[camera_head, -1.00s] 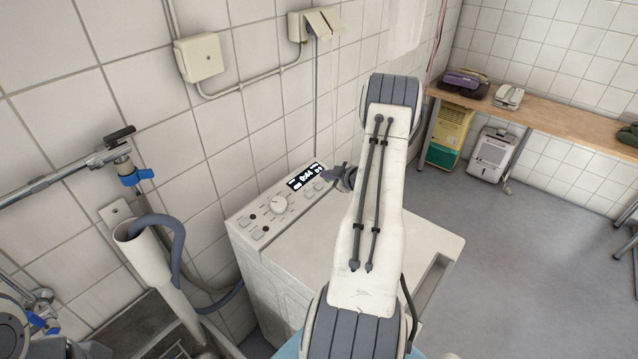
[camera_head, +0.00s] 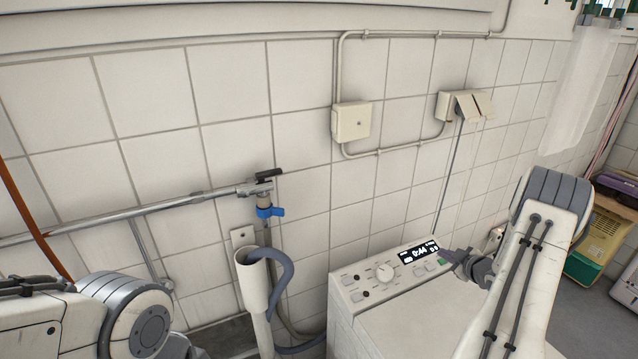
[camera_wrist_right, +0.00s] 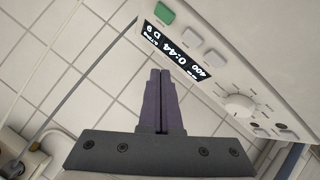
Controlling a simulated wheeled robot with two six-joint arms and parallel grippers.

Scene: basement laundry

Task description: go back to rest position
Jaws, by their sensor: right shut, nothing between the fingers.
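My right gripper (camera_head: 449,257) is above the right end of the control panel of a white top-loading washing machine (camera_head: 400,320). In the right wrist view the two dark fingers (camera_wrist_right: 160,75) are together with nothing between them, beside the lit display (camera_wrist_right: 172,47). In that view a green button (camera_wrist_right: 165,14) and grey buttons lie past the fingertips, and I cannot tell whether they touch the panel. My left arm shows at the lower left of the head view, but its gripper is out of frame.
A metal pipe with a blue-handled tap (camera_head: 268,211) runs along the tiled wall. A grey hose (camera_head: 283,275) hooks into a white standpipe (camera_head: 252,285). A wall box (camera_head: 351,121) and sockets (camera_head: 466,105) are higher up. A yellow-green container (camera_head: 597,250) stands far right.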

